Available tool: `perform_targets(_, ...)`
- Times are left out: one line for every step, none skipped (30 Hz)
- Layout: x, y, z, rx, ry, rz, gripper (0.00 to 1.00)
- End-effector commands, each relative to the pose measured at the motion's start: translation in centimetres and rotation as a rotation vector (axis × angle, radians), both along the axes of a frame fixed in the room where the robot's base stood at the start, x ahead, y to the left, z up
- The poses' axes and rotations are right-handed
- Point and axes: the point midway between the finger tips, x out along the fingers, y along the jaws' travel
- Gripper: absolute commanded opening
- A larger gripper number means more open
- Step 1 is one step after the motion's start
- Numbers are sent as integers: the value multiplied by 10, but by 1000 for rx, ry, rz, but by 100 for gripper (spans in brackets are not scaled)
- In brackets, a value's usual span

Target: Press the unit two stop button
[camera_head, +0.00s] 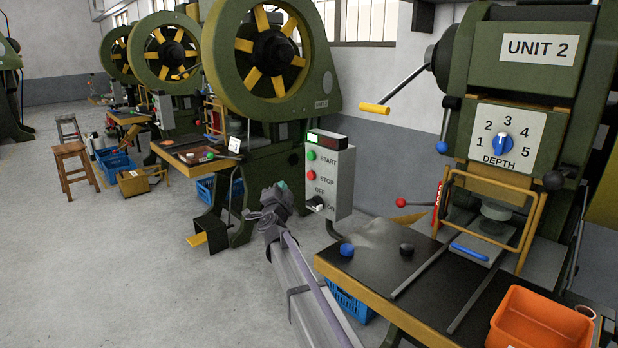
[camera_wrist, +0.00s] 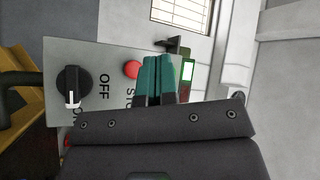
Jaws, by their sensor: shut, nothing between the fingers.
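The grey control box (camera_head: 343,180) stands left of the press labelled UNIT 2 (camera_head: 540,48). Its front carries a green START button (camera_head: 311,155), a red STOP button (camera_head: 310,175) and a black OFF/ON knob (camera_head: 315,203). My gripper (camera_head: 281,185) is left of the box, with its teal fingertips near STOP height. In the wrist view, my shut, empty fingers (camera_wrist: 157,78) are in front of the panel (camera_wrist: 112,55). The red STOP button (camera_wrist: 132,70) shows just left of them. The START button is hidden there, apparently behind the fingers. I see no clear contact with the panel.
A bench (camera_head: 372,243) with blue and black knobs lies right of my arm, with an orange bin (camera_head: 540,322) on it. A yellow-handled lever (camera_head: 375,108) sticks out from the press. Another green press (camera_head: 262,150) stands behind. Floor at left is open.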

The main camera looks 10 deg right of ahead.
Motion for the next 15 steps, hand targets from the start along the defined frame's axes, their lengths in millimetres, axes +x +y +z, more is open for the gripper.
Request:
perform_targets(3, -5, 0, -1, 0, -2, 0)
perform_targets(5, -8, 0, 0, 0, -2, 0)
perform_targets(8, -13, 0, 0, 0, -2, 0)
perform_targets(10, -16, 0, 0, 0, -2, 0)
perform_targets(12, -20, 0, 0, 0, -2, 0)
perform_targets(15, -25, 0, -1, 0, -2, 0)
perform_targets(17, -29, 0, 0, 0, -1, 0)
perform_targets(20, -33, 0, 1, 0, -3, 0)
perform_targets(23, -38, 0, -1, 0, -2, 0)
perform_targets(25, -42, 0, -1, 0, -2, 0)
perform_targets(27, -46, 0, 0, 0, -1, 0)
perform_targets(30, -51, 0, 0, 0, -1, 0)
perform_targets(32, -54, 0, -1, 0, -2, 0)
perform_targets(34, -57, 0, -1, 0, -1, 0)
perform_targets(36, -60, 0, 0, -1, -1, 0)
